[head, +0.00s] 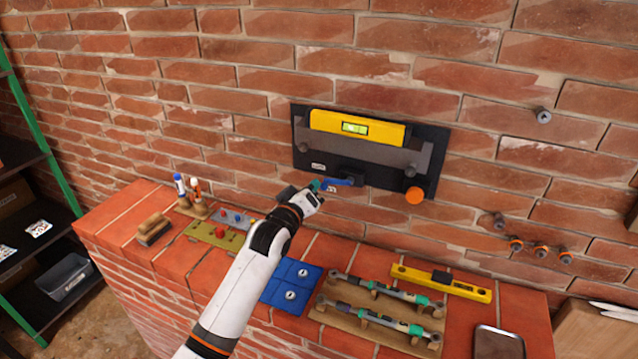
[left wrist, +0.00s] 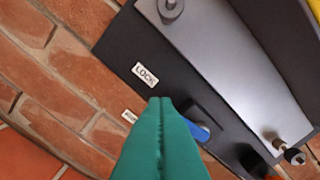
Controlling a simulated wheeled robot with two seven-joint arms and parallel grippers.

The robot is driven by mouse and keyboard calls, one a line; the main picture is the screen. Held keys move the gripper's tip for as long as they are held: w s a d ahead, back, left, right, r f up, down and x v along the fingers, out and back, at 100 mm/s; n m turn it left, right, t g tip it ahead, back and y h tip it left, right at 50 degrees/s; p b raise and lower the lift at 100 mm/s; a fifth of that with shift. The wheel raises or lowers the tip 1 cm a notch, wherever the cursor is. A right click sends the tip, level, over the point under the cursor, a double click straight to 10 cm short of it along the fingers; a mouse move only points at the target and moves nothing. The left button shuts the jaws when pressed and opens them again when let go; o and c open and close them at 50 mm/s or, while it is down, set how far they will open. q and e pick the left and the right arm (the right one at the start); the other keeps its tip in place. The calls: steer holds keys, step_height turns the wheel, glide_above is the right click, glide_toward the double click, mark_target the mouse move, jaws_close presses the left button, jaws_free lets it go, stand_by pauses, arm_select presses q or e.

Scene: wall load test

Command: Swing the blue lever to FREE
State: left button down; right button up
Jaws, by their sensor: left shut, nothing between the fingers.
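The blue lever (head: 340,182) sits at the lower edge of a black wall plate (head: 440,150), its visible part pointing left. In the left wrist view a short piece of the lever (left wrist: 200,132) shows beside my green fingers, which hide the rest. My left gripper (head: 316,186) is shut and empty, its tips at the lever's left end; I cannot tell whether they touch. A LOCK label (left wrist: 145,75) is on the plate above the tips. A second white label (left wrist: 130,116) lies lower and is too small to read. My right gripper is not in view.
A grey bracket on the plate holds a yellow level (head: 380,134). An orange knob (head: 414,195) is at its lower right. The brick ledge below carries a brush (head: 153,229), blue pads (head: 296,272), torque wrenches (head: 375,290) and another yellow level (head: 470,288).

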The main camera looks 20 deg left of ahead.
arm_select(q)
steer(key=f+n, duration=0.1)
steer(key=n, duration=0.2)
steer(key=d+f+n, duration=0.1)
steer(key=f+n, duration=0.1)
steer(key=n, duration=0.1)
steer(key=d+f+n, duration=0.1)
steer(key=f+n, duration=0.1)
steer(key=n, duration=0.1)
steer(key=shift+d+f, duration=0.1)
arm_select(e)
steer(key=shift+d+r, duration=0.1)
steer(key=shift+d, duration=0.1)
